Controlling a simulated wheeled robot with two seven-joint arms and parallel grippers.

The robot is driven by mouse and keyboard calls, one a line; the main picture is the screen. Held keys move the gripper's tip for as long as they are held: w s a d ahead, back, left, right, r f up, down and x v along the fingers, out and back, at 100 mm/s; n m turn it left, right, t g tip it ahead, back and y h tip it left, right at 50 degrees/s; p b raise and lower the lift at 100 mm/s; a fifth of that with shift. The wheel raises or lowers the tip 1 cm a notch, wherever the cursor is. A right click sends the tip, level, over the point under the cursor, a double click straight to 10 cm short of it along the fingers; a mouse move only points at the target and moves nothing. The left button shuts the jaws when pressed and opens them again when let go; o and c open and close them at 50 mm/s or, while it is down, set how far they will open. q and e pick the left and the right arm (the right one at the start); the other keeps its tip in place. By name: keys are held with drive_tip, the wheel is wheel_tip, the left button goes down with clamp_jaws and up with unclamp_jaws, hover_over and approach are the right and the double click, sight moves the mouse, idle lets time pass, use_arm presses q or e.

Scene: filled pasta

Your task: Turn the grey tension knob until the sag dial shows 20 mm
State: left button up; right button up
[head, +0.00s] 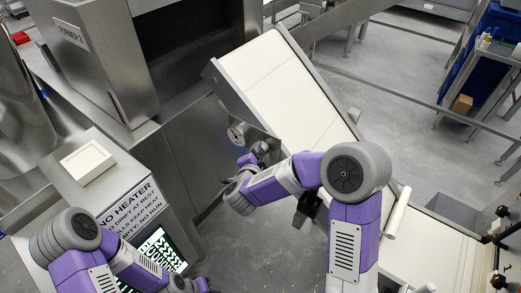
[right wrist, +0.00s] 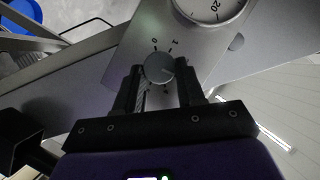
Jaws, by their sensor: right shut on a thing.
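The grey tension knob (right wrist: 159,68) shows in the right wrist view, round, on a grey plate with small marks and digits around it. My right gripper (right wrist: 160,82) has one finger on each side of the knob and is shut on it. The sag dial (right wrist: 208,8) is a white round gauge above the knob, cut by the frame's top edge. In the head view the dial (head: 236,136) is small and unreadable, beside my right gripper (head: 252,156).
A pale conveyor belt (head: 284,80) slopes beside the right arm. A metal cabinet with a label panel (head: 128,207) and a lit green-white display (head: 162,250) stands at left. A blue rack (head: 480,65) is at the far right. Open grey floor lies beyond the belt.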

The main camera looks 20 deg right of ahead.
drive_tip(key=shift+w+a+r+n+g+h+p, duration=0.2)
drive_tip(key=shift+n+g+p, duration=0.55)
drive_tip(key=shift+p, duration=1.2)
drive_tip(key=shift+d+n+g+h+p, duration=0.1)
drive_tip(key=shift+n+g+h+p, duration=0.5)
drive_tip(key=shift+p, duration=1.4)
drive_tip(key=shift+w+a+r+n+g+p, duration=0.15)
drive_tip(key=shift+n+g+p, duration=0.5)
drive_tip(key=shift+n+p, duration=0.95)
drive_tip(key=shift+m+p, duration=0.35)
drive_tip(key=shift+f, duration=0.1)
drive_tip(key=o, duration=1)
drive_tip(key=shift+o, duration=0.2)
drive_tip(key=v, duration=0.7)
drive_tip(key=shift+s+a, duration=0.2)
drive_tip(key=shift+s, duration=0.05)
